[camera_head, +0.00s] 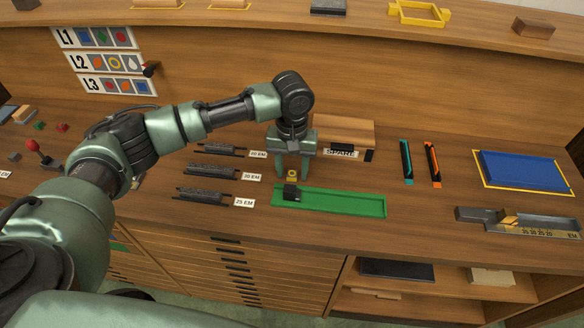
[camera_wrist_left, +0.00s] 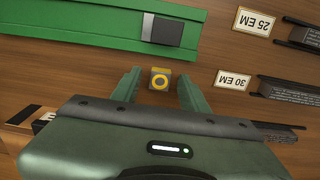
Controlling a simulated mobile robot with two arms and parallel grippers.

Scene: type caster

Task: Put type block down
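A small dark type block with a yellow ring on its face (camera_wrist_left: 160,79) is at the fingertips of my left gripper (camera_wrist_left: 161,84). In the left wrist view there is a gap between the block and each finger, so the gripper is open around or just above it. In the head view the left gripper (camera_head: 293,172) points down just behind the green tray, and the ringed block (camera_head: 292,175) shows between its fingers, seemingly on the table. A dark block (camera_head: 291,192) sits at the left end of the green tray (camera_head: 345,204). My right gripper is not in view.
Racks of type lines with 30 EM and 25 EM labels (camera_head: 244,203) lie left of the tray. A SPARE label (camera_head: 341,154) and wooden box (camera_head: 345,131) are behind. A blue tray (camera_head: 525,170) and a grey composing stick (camera_head: 480,215) lie right.

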